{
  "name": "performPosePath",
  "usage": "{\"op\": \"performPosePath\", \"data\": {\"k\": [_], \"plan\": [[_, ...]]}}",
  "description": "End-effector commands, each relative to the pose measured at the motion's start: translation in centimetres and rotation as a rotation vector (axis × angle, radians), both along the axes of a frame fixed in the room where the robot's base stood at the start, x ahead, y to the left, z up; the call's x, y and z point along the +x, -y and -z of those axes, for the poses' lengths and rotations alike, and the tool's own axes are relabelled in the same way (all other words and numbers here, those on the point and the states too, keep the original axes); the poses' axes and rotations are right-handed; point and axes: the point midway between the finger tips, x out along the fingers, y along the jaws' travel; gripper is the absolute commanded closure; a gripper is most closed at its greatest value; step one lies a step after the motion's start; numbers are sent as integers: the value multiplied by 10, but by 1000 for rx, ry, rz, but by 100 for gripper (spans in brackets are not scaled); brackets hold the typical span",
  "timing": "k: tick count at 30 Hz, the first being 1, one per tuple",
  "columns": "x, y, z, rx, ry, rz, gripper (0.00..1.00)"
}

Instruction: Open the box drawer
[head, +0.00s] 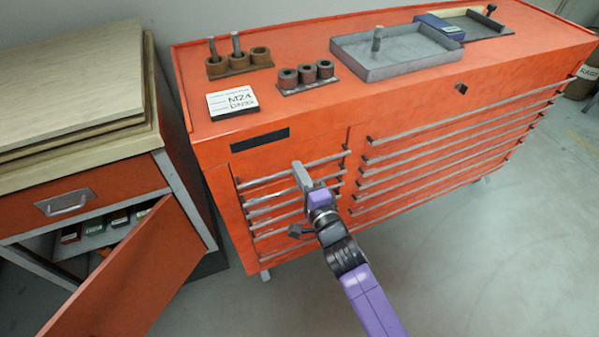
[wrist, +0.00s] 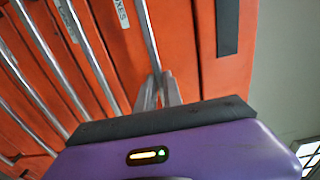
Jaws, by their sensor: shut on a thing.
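The box drawer (wrist: 108,40) is the top one in the left stack of a red tool cabinet, and part of its label, "OXES", shows in the wrist view. Its long metal handle bar (head: 328,160) runs along the drawer's upper edge; the bar also shows in the wrist view (wrist: 147,35). My gripper (head: 302,178) is at this bar, around the middle of its length. In the wrist view its two grey fingers (wrist: 158,92) are closed on the bar. The drawer looks flush with the cabinet in the head view. My fingers and wrist hide part of the drawer fronts.
The cabinet top (head: 300,110) carries a grey tray (head: 385,65), bushing racks and a white sign (head: 232,102). A wooden-topped bench (head: 70,80) stands left, its red door (head: 130,275) swung open toward the front. The floor (head: 490,240) in front of the cabinet is clear.

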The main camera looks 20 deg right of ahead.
Motion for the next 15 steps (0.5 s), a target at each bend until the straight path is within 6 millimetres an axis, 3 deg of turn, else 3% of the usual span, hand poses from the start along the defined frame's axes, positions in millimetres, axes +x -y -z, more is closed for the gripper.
{"op": "performPosePath", "data": {"k": [15], "plan": [[-5,1,2,0,-3,1,100]]}}
